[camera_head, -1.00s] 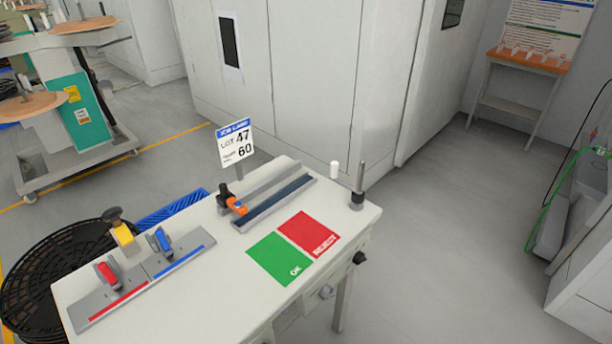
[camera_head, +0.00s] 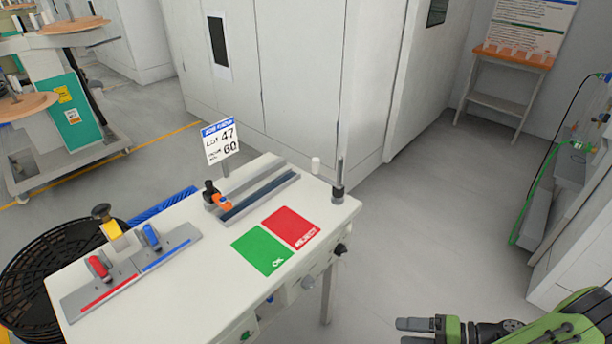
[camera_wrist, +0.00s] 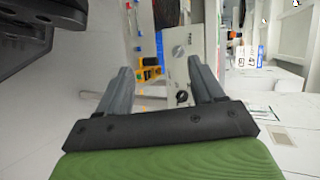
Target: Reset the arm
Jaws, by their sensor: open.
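My gripper (camera_head: 418,331) is at the bottom right of the head view, on my green arm, clear of the bench and over the floor. In the wrist view my gripper (camera_wrist: 164,82) shows two grey fingers spread well apart with nothing between them. Beyond the fingers, the wrist view shows the side of the white workbench (camera_wrist: 188,50) at a distance. No object touches the gripper.
The workbench (camera_head: 180,262) fills the lower left, with a green OK mat (camera_head: 262,251), a red REJECT mat (camera_head: 292,228), a job card (camera_head: 221,140) and an upright post (camera_head: 338,185). A black round basket (camera_head: 40,270) stands at its left.

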